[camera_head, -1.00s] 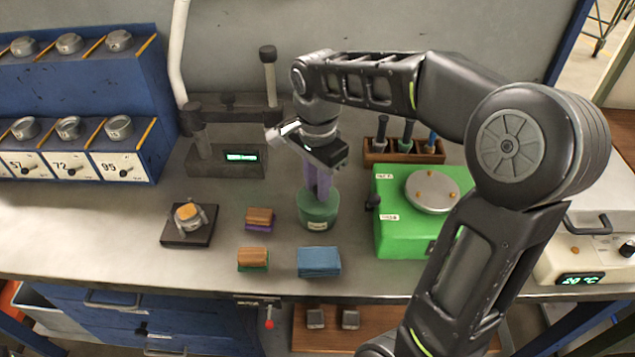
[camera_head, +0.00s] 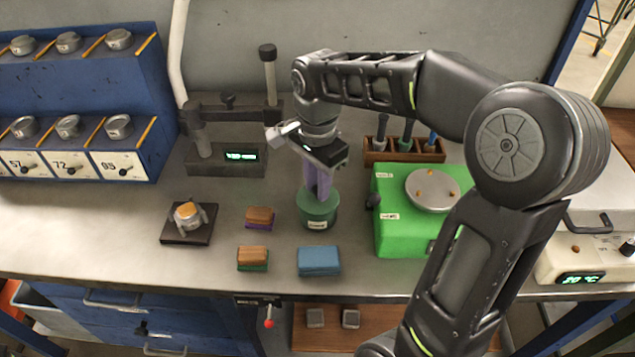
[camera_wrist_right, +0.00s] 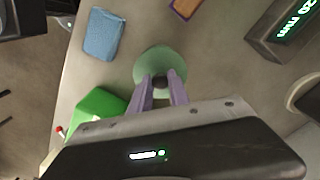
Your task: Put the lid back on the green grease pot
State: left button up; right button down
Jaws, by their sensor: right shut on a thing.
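The green grease pot (camera_head: 318,214) stands upright on the workbench, with a small white label on its front. Its green lid (camera_wrist_right: 160,64) shows from above in the right wrist view, a disc with a dark knob in the middle. My right gripper (camera_head: 318,190) points down over the pot, its purple fingers shut on the knob of the lid. The lid looks to be on or very close above the pot's rim; the fingers hide part of it. In the wrist view the fingertips (camera_wrist_right: 160,84) are on both sides of the knob. My left gripper is not in view.
Right of the pot is a green machine (camera_head: 397,240) with a round plate. Near the pot lie a blue block (camera_head: 319,261) and wood-topped blocks (camera_head: 259,217). A wooden rack (camera_head: 401,151) stands behind. The bench left of the pot is partly clear.

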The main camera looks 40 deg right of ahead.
jog(key=c, duration=1.2)
grip_release()
jog(key=shift+o, duration=0.4)
jog(key=o, duration=0.4)
jog(key=shift+o, duration=0.2)
jog(key=shift+r, duration=0.15)
jog(key=shift+r+p, duration=2.75)
jog(key=shift+r, duration=0.6)
grip_shut()
